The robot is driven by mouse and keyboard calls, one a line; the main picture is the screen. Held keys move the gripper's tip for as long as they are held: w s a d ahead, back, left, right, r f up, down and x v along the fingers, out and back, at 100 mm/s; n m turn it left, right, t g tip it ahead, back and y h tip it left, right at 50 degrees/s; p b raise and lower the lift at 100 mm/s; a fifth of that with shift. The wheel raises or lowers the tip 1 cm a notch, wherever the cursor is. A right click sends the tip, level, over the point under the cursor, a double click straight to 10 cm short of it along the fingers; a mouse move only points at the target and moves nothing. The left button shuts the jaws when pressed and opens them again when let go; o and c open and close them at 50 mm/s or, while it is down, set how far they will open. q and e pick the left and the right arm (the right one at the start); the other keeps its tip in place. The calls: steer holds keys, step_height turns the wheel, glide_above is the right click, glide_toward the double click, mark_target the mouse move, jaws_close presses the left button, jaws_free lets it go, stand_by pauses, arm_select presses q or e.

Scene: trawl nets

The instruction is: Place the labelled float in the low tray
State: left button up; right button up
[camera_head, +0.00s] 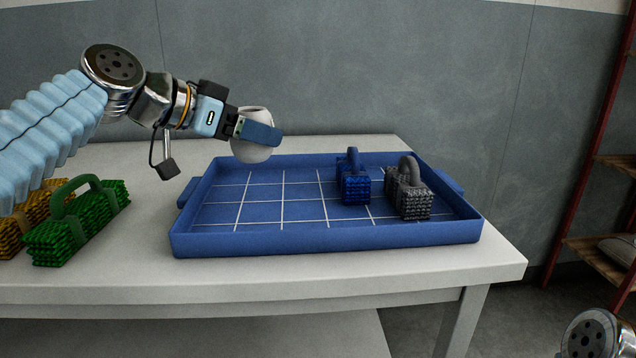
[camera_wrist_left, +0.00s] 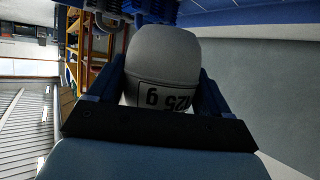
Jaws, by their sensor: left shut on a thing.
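The labelled float (camera_head: 250,152) is a rounded whitish-grey piece. In the left wrist view the float (camera_wrist_left: 163,55) shows a pale label with dark digits, seen upside down. My left gripper (camera_head: 258,132) is shut on the float, one blue finger across its side in the head view. In the left wrist view its fingers stand on both sides of the float. The float is held above the back left part of the low blue tray (camera_head: 330,238), apart from its floor. My right gripper is not in view; only a piece of my right arm shows at the lower right.
In the tray's right half stand a blue net bundle (camera_head: 354,187) and a grey net bundle (camera_head: 409,197), both with handles. The tray's left, gridded part is clear. Left of the tray, a green bundle (camera_head: 75,228) and a yellow bundle (camera_head: 22,228) lie on the white table (camera_head: 300,290).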

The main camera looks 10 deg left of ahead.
arm_select(q)
steer(key=x, duration=0.3)
steer(key=f+x, duration=0.1)
steer(key=x, duration=0.3)
steer(key=a+x, duration=0.1)
steer(key=x, duration=0.3)
steer(key=shift+s+f, duration=0.15)
steer(key=shift+f, duration=0.25)
steer(key=f, duration=0.1)
steer(key=w+f+b, duration=0.1)
steer(key=f, duration=0.3)
steer(key=shift+w+d, duration=0.15)
steer(key=shift+d, duration=0.25)
steer(key=o, duration=1)
steer(key=shift+r, duration=0.1)
steer(key=b+v, duration=0.1)
steer(key=v, duration=1.1)
